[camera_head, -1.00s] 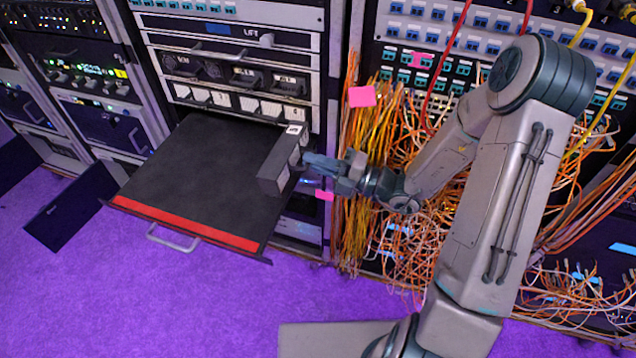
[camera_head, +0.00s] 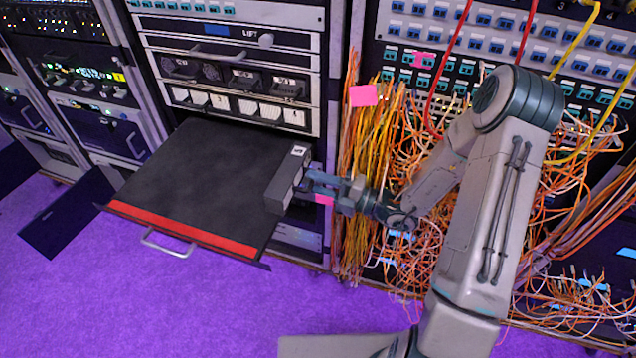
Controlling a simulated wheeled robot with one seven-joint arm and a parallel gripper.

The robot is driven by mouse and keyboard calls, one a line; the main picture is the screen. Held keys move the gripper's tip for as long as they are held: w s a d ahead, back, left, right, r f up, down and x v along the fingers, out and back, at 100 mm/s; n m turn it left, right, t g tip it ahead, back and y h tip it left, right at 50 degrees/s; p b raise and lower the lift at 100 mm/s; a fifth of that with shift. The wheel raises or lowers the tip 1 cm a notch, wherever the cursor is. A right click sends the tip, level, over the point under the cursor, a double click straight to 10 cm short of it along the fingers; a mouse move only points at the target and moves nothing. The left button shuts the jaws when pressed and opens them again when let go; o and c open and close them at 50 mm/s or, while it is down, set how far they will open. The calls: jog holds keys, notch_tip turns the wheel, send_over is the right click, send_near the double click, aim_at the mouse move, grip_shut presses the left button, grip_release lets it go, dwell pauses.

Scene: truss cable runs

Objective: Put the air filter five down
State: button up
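A dark grey box-shaped module with a white label (camera_head: 281,188), which I take to be the air filter, is at the right edge of the pulled-out black shelf (camera_head: 205,175). My gripper (camera_head: 308,184) reaches in from the right and is shut on the box's right side. The box's long side runs from back to front. Its underside is hidden, so I cannot tell whether it touches the shelf or hangs just above it. No number is readable on it.
The shelf is otherwise bare, with a red strip (camera_head: 180,229) and a handle (camera_head: 166,243) at its front. Orange cables (camera_head: 360,190) hang close to the right of the shelf. Rack units with white-fronted modules (camera_head: 240,106) sit above it.

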jog(key=p+v, duration=0.1)
jog(key=v, duration=1.1)
jog(key=s+a+r+n+g+h, duration=0.25)
jog(key=s+n+g+h, duration=0.2)
jog(key=n, duration=0.55)
jog(key=s+a+r+n+g+h, duration=0.25)
jog(key=s+n+g, duration=0.35)
jog(key=n, duration=0.4)
jog(key=s+d+r+n+t+h, duration=0.2)
jog(key=d+r+n+h, duration=0.1)
jog(key=n, duration=0.6)
jog(key=s+d+r+n+t+h, duration=0.2)
jog(key=d+r+n+t+h, duration=0.1)
jog(key=n+h, duration=0.5)
notch_tip(320, 180, up, 3)
jog(key=shift+d+f+n, duration=0.25)
jog(key=shift+d+n, duration=0.55)
jog(key=shift+n, duration=0.4)
jog(key=shift+d+r+n+t, duration=0.15)
jog(key=shift+r+n+t, duration=0.05)
jog(key=shift+n+t, duration=0.15)
grip_shut()
